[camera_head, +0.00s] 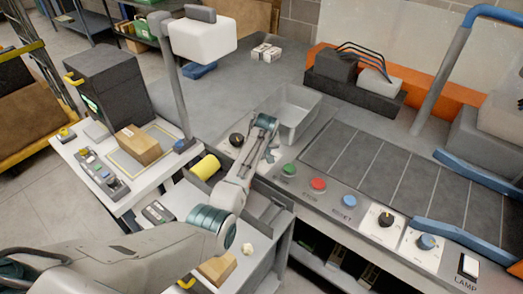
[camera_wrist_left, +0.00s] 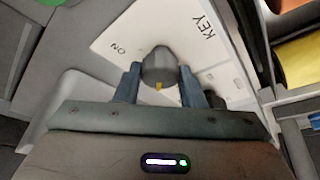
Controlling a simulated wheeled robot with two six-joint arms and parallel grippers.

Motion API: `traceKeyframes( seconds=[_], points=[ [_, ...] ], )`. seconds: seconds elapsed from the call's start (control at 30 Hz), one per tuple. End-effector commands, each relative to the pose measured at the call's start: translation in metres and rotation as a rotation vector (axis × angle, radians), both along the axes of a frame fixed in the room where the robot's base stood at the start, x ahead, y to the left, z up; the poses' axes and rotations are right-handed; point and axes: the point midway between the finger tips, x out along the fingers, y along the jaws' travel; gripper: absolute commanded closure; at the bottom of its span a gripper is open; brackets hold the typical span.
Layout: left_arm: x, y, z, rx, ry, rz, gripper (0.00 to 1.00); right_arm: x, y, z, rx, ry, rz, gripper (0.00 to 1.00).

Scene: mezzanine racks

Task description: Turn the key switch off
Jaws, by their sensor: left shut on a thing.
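The key switch is a grey rounded knob (camera_wrist_left: 158,66) with a small yellow mark on its near side. It stands on a white plate (camera_wrist_left: 190,35) printed KEY and ON in the left wrist view; ON is to the left of the knob. The yellow mark points toward the bottom of the picture. My left gripper (camera_wrist_left: 159,78) has its two blue-grey fingers shut on the knob, one on each side. In the head view my left gripper (camera_head: 266,152) is down at the panel's left end, and my wrist hides the key switch. My right gripper is not in view.
Beside the wrist are a black knob (camera_head: 236,139) and a yellow roll (camera_head: 206,167). Green (camera_head: 288,170), red (camera_head: 318,185) and blue (camera_head: 349,201) buttons follow to the right, then two dials and a lamp switch (camera_head: 468,265). A grey tray (camera_head: 314,101) is behind.

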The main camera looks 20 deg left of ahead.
Motion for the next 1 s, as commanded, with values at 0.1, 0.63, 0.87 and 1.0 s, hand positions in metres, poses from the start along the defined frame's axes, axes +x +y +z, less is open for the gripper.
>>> traceKeyframes(
  seconds=[0.1, 0.63, 0.87, 1.0],
  points=[
    [0.002, 0.000, 0.003, 0.000, -0.004, 0.001, 0.87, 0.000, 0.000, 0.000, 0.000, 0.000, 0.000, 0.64],
    [0.000, 0.000, 0.001, 0.000, -0.001, 0.001, 0.43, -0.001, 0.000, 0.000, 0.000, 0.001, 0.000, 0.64],
    [-0.002, -0.002, 0.009, -0.001, -0.003, 0.000, 0.43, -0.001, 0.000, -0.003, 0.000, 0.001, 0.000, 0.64],
    [-0.010, -0.005, 0.026, -0.002, -0.004, 0.000, 0.43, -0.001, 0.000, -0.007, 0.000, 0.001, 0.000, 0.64]
  ],
)
